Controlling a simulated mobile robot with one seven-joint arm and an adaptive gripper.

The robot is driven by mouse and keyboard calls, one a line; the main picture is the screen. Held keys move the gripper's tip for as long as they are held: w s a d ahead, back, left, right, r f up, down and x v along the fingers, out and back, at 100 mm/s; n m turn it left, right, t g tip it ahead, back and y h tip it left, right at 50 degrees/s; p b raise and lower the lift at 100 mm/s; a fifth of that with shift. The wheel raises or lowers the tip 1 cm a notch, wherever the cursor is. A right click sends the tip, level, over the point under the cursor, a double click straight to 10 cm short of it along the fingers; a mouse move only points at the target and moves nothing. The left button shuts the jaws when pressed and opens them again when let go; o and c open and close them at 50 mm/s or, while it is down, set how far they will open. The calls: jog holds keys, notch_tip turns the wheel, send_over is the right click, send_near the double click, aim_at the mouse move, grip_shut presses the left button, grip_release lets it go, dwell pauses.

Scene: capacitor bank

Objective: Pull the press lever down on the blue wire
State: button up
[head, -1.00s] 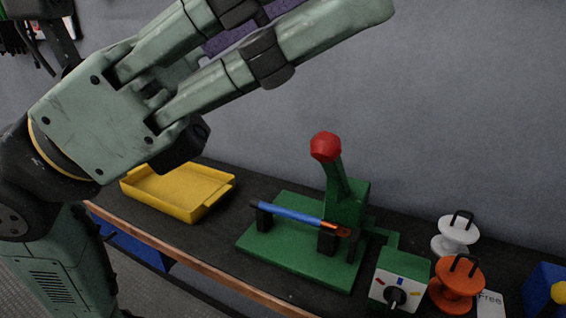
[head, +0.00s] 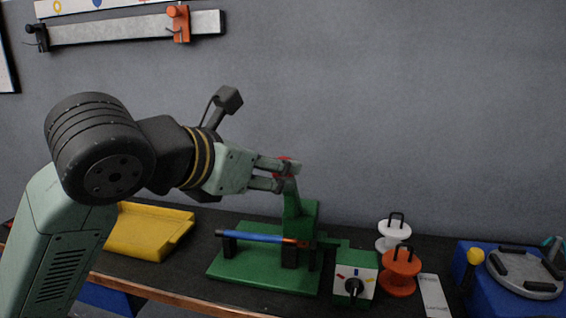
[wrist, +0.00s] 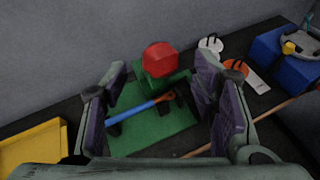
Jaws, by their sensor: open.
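The press is green, with an upright lever (head: 291,196) topped by a red knob (head: 283,165). The blue wire (head: 252,237) lies across the press base (head: 240,275), its copper-coloured end at the press post. My gripper (head: 286,174) is open at the height of the red knob, its fingers partly covering the knob in the head view. In the wrist view the red knob (wrist: 160,59) shows between and beyond the two open fingers. I cannot tell whether a finger touches it.
A yellow tray (head: 150,232) stands left of the press. To the right are a green box with a dial (head: 352,277), a white spool (head: 392,232), an orange spool (head: 400,268) and a blue block (head: 500,285). The grey wall stands behind the bench.

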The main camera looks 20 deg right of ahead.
aim_at(291, 193)
jog(key=shift+p+x, duration=0.65)
jog(key=shift+x, duration=2.15)
jog(key=shift+c, duration=0.4)
grip_shut()
